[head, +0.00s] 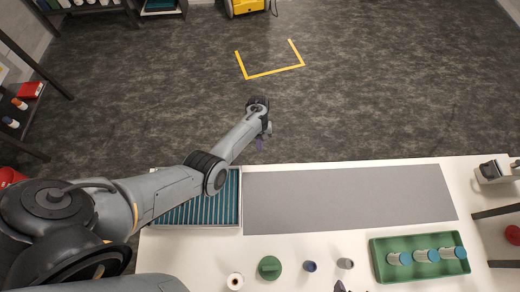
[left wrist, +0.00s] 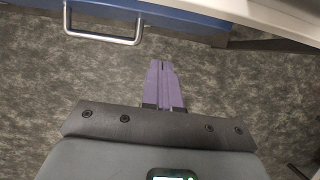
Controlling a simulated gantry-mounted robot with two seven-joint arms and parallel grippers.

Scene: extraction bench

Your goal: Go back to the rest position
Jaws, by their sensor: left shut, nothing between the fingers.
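My left gripper (head: 260,145) hangs at the end of the left arm, past the far edge of the white bench (head: 350,168), over the dark floor. In the left wrist view its purple fingers (left wrist: 163,84) are together with nothing between them. Only a small dark tip (head: 340,286) shows at the bottom edge of the head view; it may be part of my right gripper, and its state cannot be made out.
A teal ribbed tray (head: 240,215) lies under my left arm, beside a grey mat (head: 345,200). A green tray (head: 378,262) holds several blue-capped containers. A green knobbed object (head: 270,267) and small cups stand at the front. Bare floor (head: 380,90) lies beyond the bench.

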